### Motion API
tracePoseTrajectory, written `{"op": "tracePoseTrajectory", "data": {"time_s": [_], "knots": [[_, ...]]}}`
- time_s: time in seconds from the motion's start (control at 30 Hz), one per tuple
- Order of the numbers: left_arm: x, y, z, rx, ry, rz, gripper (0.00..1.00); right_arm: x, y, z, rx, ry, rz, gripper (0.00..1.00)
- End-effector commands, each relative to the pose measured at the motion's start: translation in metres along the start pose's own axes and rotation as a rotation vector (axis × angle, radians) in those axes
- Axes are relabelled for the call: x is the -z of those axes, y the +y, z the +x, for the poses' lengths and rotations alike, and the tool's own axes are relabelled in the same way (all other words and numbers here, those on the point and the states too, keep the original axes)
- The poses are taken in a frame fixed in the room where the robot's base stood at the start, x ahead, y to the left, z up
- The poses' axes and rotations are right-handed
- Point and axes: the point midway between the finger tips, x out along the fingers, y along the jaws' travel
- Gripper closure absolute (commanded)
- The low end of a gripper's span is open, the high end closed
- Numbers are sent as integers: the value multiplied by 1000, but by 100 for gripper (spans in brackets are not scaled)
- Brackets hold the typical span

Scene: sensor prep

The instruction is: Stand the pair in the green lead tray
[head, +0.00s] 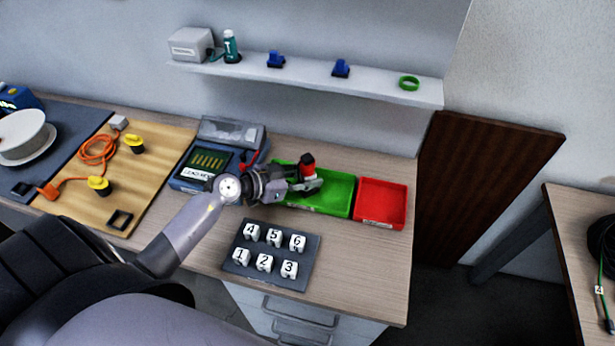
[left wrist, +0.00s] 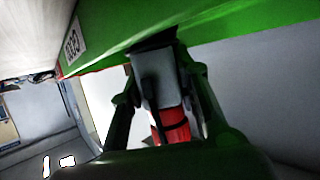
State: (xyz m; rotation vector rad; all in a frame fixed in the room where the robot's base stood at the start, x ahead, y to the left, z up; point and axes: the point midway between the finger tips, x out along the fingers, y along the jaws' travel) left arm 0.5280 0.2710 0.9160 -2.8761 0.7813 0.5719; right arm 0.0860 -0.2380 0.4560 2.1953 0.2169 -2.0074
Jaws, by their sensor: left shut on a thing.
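The green lead tray (head: 337,193) lies on the bench, left of a red tray. My left gripper (head: 306,186) is over the tray's left part, shut on a red and black piece (head: 307,164) that sticks up above the fingers. In the left wrist view the gripper (left wrist: 160,62) has a grey block (left wrist: 157,88) with a red part (left wrist: 173,128) and a dark lead between its fingers. The green tray's labelled wall (left wrist: 110,30) is close by. I cannot tell whether the held piece touches the tray floor. My right gripper is not in view.
The red tray (head: 381,203) is beside the green one. A numbered block rack (head: 272,283) stands in front. A blue lead-reader box (head: 189,178) with a red clip (head: 249,159) is left of my gripper. A shelf (head: 310,85) runs above the bench.

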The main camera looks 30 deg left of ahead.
Motion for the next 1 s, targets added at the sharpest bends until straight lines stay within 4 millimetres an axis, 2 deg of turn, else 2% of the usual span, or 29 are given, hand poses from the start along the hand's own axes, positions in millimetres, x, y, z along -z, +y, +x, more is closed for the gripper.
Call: {"op": "tracePoseTrajectory", "data": {"time_s": [0.27, 0.3, 0.57, 0.93, 1.0], "knots": [[-1, 0, 1, 0, 1, 0, 100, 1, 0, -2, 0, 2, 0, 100], [-2, 0, 1, 0, 0, 1, 69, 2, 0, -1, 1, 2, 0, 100], [-2, 0, 1, 0, 0, 1, 52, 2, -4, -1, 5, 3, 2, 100], [1, 0, 0, -1, 1, 2, 51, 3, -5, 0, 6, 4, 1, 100], [6, -2, -4, -1, -2, 1, 51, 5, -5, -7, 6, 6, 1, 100]]}}
